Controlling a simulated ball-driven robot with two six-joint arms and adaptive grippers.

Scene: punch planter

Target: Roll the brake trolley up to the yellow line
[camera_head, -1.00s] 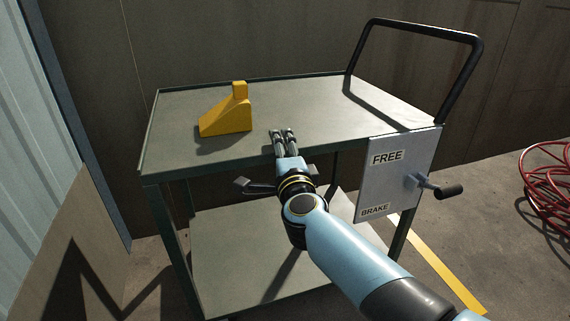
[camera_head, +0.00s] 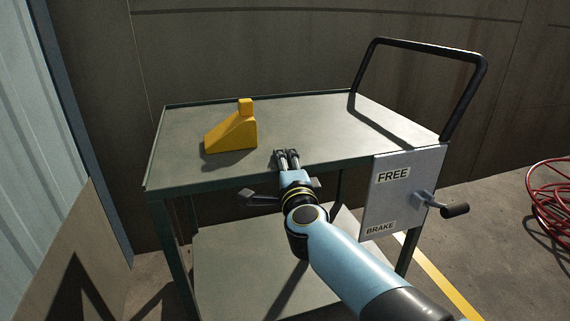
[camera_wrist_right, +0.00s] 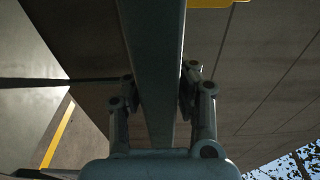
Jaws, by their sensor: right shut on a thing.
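The brake trolley (camera_head: 215,188) is a grey-green two-shelf cart with a black push handle (camera_head: 481,82) at its right end. A plate there (camera_head: 400,200) carries the labels FREE and BRAKE. Its black-knobbed lever (camera_head: 453,210) sticks out to the right between the labels. My right gripper (camera_head: 287,155) is shut on the front rim of the top shelf; in the right wrist view a finger lies on each side of the rim (camera_wrist_right: 155,60). The yellow line (camera_head: 440,275) runs on the floor beyond the trolley's right legs and shows in the wrist view (camera_wrist_right: 57,137). My left gripper is out of view.
A yellow wedge-shaped block (camera_head: 233,133) stands on the top shelf. A red coiled hose (camera_head: 550,200) lies on the floor at the right. A wall (camera_head: 250,50) rises behind the trolley, and a pale blue corrugated panel (camera_head: 40,130) stands at the left.

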